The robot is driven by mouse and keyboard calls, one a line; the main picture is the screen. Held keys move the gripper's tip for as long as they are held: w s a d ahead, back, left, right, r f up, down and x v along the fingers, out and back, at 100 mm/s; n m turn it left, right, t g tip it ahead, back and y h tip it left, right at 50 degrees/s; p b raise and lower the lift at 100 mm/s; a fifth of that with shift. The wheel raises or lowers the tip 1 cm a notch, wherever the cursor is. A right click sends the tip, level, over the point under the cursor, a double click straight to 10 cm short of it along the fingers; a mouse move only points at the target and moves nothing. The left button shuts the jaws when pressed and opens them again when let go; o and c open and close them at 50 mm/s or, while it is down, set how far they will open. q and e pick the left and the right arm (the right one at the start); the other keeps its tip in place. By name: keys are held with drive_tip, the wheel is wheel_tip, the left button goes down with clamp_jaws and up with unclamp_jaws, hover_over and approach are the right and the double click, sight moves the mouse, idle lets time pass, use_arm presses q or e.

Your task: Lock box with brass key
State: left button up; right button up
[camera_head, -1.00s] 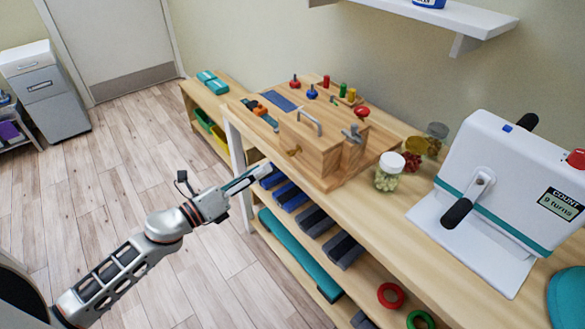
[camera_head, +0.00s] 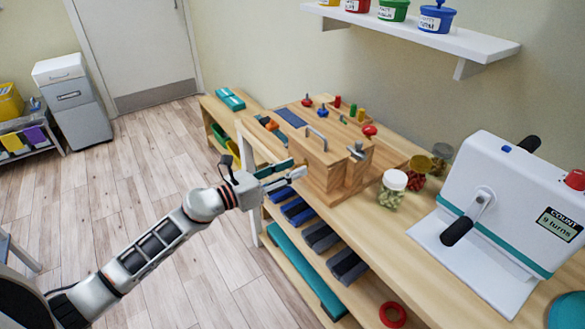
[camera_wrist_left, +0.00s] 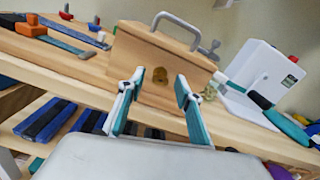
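The wooden box (camera_head: 320,160) with a metal handle on top stands on the bench; it also shows in the left wrist view (camera_wrist_left: 178,60). My left gripper (camera_head: 292,176) is just in front of the box's front face. In the left wrist view its two fingers (camera_wrist_left: 158,84) are open and apart. My right gripper is not in view.
A silver lever (camera_head: 356,151) sits at the box's right side. A jar (camera_head: 392,188) and a white crank device (camera_head: 505,200) stand to the right on the bench (camera_head: 395,245). Weights lie on the shelf below.

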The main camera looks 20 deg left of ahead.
use_arm(q)
drive_tip(key=shift+w+d, duration=0.25)
clamp_jaws()
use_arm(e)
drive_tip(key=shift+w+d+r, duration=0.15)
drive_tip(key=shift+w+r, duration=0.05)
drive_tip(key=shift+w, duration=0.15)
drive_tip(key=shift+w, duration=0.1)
